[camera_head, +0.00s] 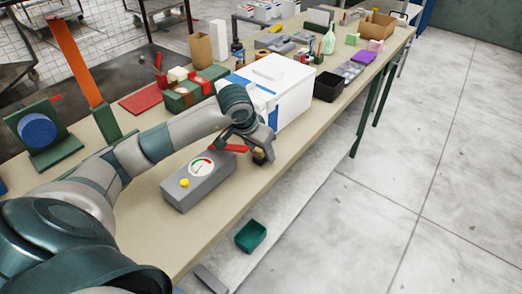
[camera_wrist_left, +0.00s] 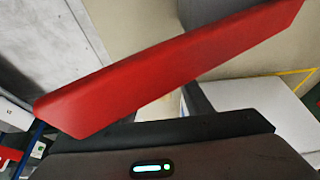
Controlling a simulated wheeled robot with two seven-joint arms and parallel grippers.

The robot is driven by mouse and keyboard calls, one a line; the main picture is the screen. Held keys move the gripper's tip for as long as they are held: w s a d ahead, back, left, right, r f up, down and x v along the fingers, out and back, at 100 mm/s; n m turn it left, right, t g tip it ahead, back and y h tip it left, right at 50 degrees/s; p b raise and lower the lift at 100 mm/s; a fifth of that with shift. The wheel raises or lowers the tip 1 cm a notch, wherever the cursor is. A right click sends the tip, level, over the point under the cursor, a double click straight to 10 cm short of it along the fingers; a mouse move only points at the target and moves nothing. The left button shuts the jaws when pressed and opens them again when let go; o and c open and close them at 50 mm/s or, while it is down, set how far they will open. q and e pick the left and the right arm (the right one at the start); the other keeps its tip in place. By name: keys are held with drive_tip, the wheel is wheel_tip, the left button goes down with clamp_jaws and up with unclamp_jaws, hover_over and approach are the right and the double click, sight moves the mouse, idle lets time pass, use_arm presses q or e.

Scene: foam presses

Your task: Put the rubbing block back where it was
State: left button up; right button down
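My left gripper (camera_head: 262,156) is low over the table, just right of a grey gauge box (camera_head: 199,181) and in front of the white and blue box. A red bar (camera_head: 232,148) shows beside the gripper in the head view. In the left wrist view a long red bar (camera_wrist_left: 170,72) lies slanted across the picture, close to the camera. I cannot tell whether it is held. A small tan-brown piece shows at the fingertips, too small to name. I cannot make out the rubbing block for certain. My right gripper is not in view.
A white and blue box (camera_head: 290,92) stands just behind the gripper. A black bin (camera_head: 328,86) is to its right. A green stand with an orange upright (camera_head: 78,62) is at left. A green bin (camera_head: 251,236) lies below the table's front edge. Table front right of the gauge box is clear.

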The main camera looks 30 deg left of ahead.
sight(257, 150)
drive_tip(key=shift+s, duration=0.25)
use_arm(q)
drive_tip(key=shift+r, duration=0.1)
drive_tip(key=shift+s+a+r, duration=0.1)
drive_tip(key=shift+s+r, duration=0.1)
drive_tip(key=shift+r, duration=0.45)
drive_tip(key=b+v, duration=0.1)
drive_tip(key=v, duration=0.2)
drive_tip(key=b+v, duration=0.1)
drive_tip(key=v, duration=0.6)
drive_tip(key=shift+s+r, duration=0.2)
drive_tip(key=shift+r, duration=0.1)
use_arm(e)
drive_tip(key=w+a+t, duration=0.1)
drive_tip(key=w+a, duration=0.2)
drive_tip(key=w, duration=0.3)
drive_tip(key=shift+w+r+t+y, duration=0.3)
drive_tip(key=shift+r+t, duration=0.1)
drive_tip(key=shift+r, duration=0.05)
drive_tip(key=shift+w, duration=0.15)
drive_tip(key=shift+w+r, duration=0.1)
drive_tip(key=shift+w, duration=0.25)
